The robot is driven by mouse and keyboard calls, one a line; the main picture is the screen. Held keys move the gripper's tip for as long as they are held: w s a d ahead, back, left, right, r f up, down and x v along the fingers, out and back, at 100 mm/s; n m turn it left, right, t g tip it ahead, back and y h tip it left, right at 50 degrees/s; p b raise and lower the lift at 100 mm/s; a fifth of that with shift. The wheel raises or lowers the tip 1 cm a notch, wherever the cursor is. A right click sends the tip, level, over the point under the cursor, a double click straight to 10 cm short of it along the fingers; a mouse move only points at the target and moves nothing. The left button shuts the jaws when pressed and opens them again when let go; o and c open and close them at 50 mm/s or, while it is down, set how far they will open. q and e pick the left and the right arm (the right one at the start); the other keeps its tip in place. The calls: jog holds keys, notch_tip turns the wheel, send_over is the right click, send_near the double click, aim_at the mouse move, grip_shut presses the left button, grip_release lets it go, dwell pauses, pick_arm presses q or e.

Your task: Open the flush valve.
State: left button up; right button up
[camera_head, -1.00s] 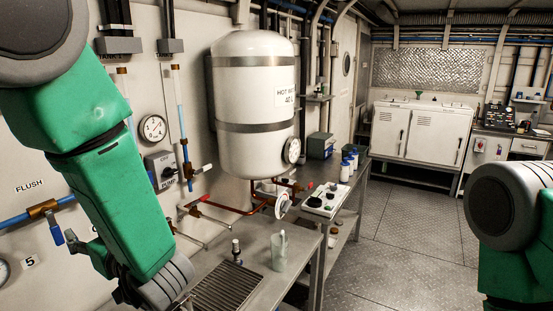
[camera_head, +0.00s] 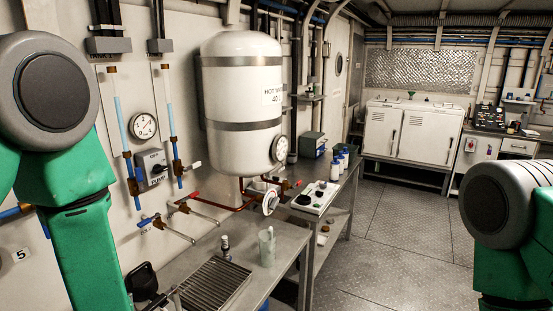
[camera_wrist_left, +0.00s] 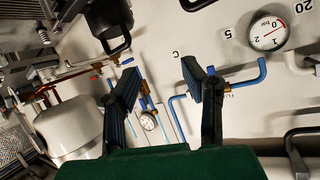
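The flush valve is a brass fitting (camera_head: 27,208) on a blue pipe (camera_head: 8,214) along the left wall, at the left of the head view. Part of its blue lever hangs below it, and my left arm covers the rest. In the left wrist view the brass fitting (camera_wrist_left: 228,88) shows just right of the right finger, partly hidden by it, on the blue pipe (camera_wrist_left: 247,78). My left gripper (camera_wrist_left: 160,75) has its fingers spread wide with nothing between them; the valve lies outside them. My right arm shows at the right edge of the head view, but its gripper does not.
A metal bench (camera_head: 278,248) with a slotted drain, a tap and a cup (camera_head: 267,246) stands below the wall. Thin pipes with taps (camera_head: 182,207) jut out above it. A white tank (camera_head: 240,105) hangs beyond. The floor (camera_head: 390,235) at right is clear.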

pick_arm(q)
jog(key=s+d+f+m+g+h, duration=0.3)
jog(key=s+f+g+h, duration=0.15)
jog(key=s+f, duration=0.75)
jog(key=s+d+f+m+g+h, duration=0.2)
jog(key=s+f+g, duration=0.15)
jog(key=s, duration=0.55)
jog(key=s+d+f+m+g+h, duration=0.1)
jog(key=s+f+g+h, duration=0.15)
jog(key=s+f, duration=0.45)
notch_tip(320, 180, down, 16)
jog(key=w+d+m+t+b, duration=0.1)
jog(key=b, duration=1.7)
jog(key=shift+w+d+r+b, duration=0.25)
jog(key=shift+w+b, duration=0.05)
jog(key=shift+f+t, duration=0.2)
jog(key=shift+t, duration=0.05)
jog(key=c, duration=0.5)
grip_shut()
jog(key=shift+r, duration=0.1)
